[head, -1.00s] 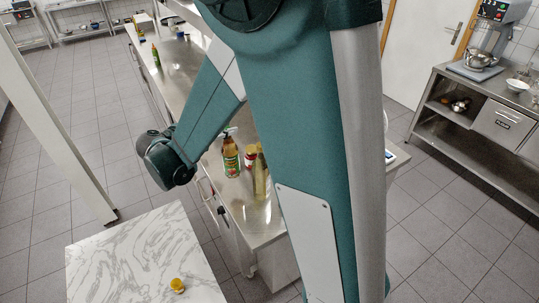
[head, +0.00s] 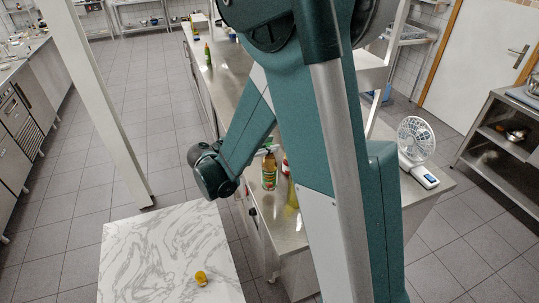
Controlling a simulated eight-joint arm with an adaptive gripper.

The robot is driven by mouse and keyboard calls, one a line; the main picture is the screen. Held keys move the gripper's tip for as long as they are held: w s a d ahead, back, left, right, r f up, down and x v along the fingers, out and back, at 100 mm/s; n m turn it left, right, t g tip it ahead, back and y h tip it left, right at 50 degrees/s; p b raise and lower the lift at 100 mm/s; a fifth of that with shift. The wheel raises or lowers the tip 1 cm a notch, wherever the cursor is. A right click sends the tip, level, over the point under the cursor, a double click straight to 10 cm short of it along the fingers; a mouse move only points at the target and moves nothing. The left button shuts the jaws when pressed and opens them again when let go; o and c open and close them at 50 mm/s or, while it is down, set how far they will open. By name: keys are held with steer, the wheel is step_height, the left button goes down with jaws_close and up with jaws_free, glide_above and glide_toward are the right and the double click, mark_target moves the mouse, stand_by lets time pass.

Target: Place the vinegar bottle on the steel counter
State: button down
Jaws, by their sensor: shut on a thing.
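The steel counter (head: 274,222) runs from the centre toward the back, partly behind my arm. A tall yellowish bottle (head: 291,195) shows at its near part, mostly covered by my arm; it may be the vinegar bottle, but I cannot read a label. Whether it rests on the counter or is held, I cannot tell. Left of it stands an upright bottle with a green and orange label (head: 269,172).
A red-labelled jar (head: 285,166) is partly hidden beside the bottles. A white fan (head: 415,145) stands on the counter's right side. A marble-topped table (head: 150,250) with a small yellow object (head: 201,278) is at front left. Another green bottle (head: 208,54) stands farther back.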

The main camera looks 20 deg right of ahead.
mark_target(269, 155)
stand_by(0.3)
steer(key=shift+f, duration=2.2)
steer(key=c, duration=2.2)
jaws_free()
steer(key=shift+r, duration=0.2)
steer(key=v, duration=1.2)
steer(key=shift+b, duration=0.35)
steer(key=shift+d, duration=0.1)
